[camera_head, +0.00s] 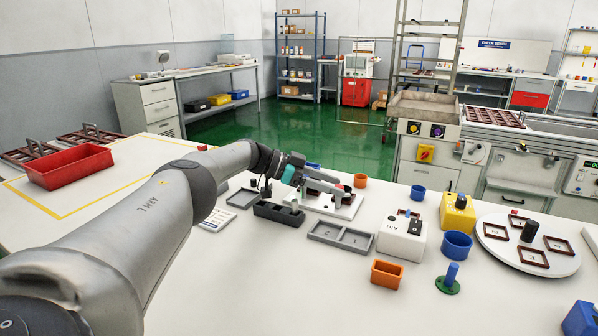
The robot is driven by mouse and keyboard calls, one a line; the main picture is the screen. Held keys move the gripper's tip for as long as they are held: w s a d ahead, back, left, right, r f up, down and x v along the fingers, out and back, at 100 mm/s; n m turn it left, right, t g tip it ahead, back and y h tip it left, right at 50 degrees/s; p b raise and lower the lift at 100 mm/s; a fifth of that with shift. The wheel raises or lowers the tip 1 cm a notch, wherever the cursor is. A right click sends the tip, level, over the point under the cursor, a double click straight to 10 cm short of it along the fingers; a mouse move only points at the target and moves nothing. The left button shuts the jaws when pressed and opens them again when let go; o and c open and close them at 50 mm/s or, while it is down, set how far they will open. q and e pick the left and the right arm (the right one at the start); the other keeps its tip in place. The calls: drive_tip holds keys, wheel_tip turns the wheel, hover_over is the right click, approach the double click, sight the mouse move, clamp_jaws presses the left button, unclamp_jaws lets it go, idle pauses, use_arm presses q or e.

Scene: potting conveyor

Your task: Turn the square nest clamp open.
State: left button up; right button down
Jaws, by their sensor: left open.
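My left arm reaches in from the left, and its left gripper (342,188) is over a white fixture plate (345,211) in the middle of the table. The gripper is open, though its fingers look thin and partly merge with the parts behind them. A dark red-brown square frame (318,186) shows in part on the plate beneath the gripper. The square nest clamp is mostly hidden by the gripper, and I cannot tell how it is turned. My right gripper is not in view.
A red bin (68,168) is at left.

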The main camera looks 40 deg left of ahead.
use_arm(q)
drive_tip(key=shift+p+v, duration=0.35)
drive_tip(key=shift+v, duration=0.5)
drive_tip(key=p+v, duration=0.1)
drive_tip(key=v, duration=1.2)
drive_tip(key=shift+p, duration=0.35)
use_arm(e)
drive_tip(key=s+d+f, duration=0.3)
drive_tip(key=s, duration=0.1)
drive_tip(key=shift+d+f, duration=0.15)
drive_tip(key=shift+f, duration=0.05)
use_arm(q)
drive_tip(key=shift+d+r, duration=0.1)
drive_tip(key=shift+r, duration=0.1)
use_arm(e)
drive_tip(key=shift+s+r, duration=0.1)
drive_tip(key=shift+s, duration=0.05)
